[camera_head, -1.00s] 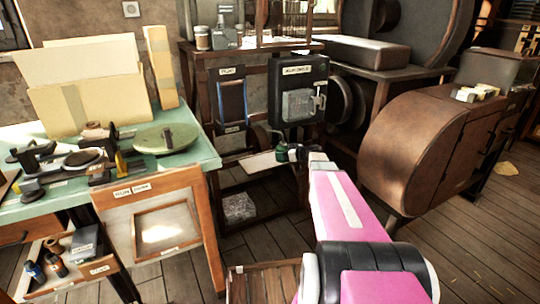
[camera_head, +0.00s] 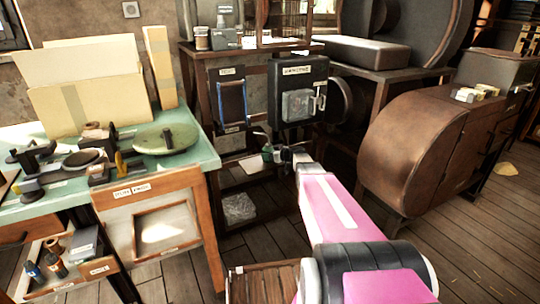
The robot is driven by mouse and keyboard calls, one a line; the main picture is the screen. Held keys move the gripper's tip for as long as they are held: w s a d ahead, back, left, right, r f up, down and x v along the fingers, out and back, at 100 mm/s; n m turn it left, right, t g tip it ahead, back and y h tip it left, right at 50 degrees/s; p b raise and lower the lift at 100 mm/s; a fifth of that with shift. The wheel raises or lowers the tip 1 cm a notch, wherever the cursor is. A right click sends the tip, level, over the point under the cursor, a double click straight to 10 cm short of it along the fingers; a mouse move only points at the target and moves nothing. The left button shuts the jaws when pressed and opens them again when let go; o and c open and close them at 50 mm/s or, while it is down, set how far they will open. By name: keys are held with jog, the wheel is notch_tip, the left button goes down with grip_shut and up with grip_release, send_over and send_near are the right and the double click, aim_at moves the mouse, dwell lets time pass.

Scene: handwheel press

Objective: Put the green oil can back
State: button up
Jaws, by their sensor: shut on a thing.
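My gripper (camera_head: 274,154) is at the end of my pink arm, in front of the dark stand in the middle of the view. It is shut on a small dark green thing, which I take to be the green oil can (camera_head: 264,138). The can is very small in the picture and partly hidden by the gripper, so its tilt is hard to tell. A pale flat surface (camera_head: 251,165) lies just behind and below the gripper. I cannot tell whether the can touches anything besides the gripper.
A black labelled box (camera_head: 297,90) and a blue-framed panel (camera_head: 232,103) stand behind the gripper. The green-topped table (camera_head: 205,152), with tools and a round green plate (camera_head: 166,138), is to the left. A brown rounded cabinet (camera_head: 410,150) is to the right. Open floor lies between.

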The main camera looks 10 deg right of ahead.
jog(key=o, duration=1)
